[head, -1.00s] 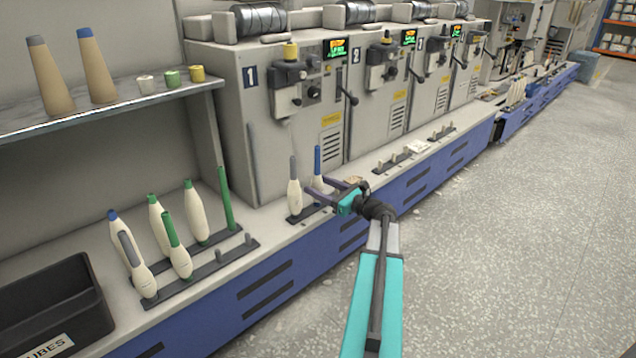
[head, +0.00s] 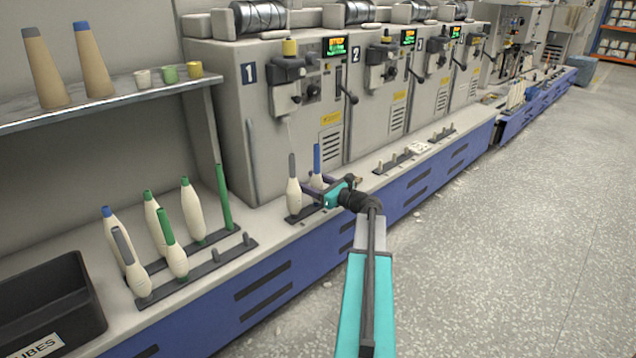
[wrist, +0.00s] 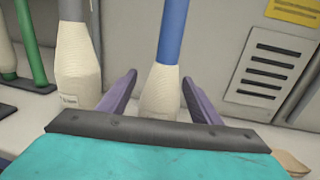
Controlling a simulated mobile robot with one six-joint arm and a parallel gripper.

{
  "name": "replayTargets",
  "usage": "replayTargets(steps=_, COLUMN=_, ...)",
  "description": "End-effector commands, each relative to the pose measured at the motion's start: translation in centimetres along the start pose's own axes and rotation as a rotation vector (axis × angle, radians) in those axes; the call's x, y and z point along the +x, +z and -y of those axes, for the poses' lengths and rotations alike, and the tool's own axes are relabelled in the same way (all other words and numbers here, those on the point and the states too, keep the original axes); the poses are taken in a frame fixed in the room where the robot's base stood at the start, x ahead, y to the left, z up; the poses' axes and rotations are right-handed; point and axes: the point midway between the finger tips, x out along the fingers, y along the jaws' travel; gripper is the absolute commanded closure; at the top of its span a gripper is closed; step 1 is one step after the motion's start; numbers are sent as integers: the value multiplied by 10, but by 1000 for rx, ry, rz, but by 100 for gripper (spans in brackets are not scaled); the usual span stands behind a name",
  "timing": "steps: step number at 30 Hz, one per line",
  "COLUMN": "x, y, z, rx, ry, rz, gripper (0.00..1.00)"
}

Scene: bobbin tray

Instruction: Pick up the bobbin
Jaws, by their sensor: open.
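A white-wound bobbin with a blue tube top (head: 317,158) stands upright on a small dark peg tray in front of machine 1. In the wrist view the blue-topped bobbin (wrist: 161,92) stands between my two purple fingers, with a gap visible on each side. My gripper (head: 314,186) is open around its lower part; the bobbin's base is hidden by my gripper. A grey-topped bobbin (head: 293,190) stands just left of it, and in the wrist view this neighbour (wrist: 77,62) is close outside my left finger.
A rack at left holds several bobbins with green, blue and grey tops (head: 166,245). A dark bin (head: 90,318) sits at the front left. Machine 1's grey body (head: 265,150) rises behind the bobbin. Peg trays further right (head: 395,163) look empty.

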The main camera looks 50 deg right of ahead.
Motion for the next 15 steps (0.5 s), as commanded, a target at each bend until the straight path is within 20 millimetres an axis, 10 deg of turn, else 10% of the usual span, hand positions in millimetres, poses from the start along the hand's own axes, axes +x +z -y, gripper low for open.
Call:
replayTargets(steps=11, x=0, y=0, z=0, rx=0, ry=1, rz=0, gripper=42)
replayTargets(steps=15, x=0, y=0, z=-1, rx=0, ry=1, rz=0, gripper=64)
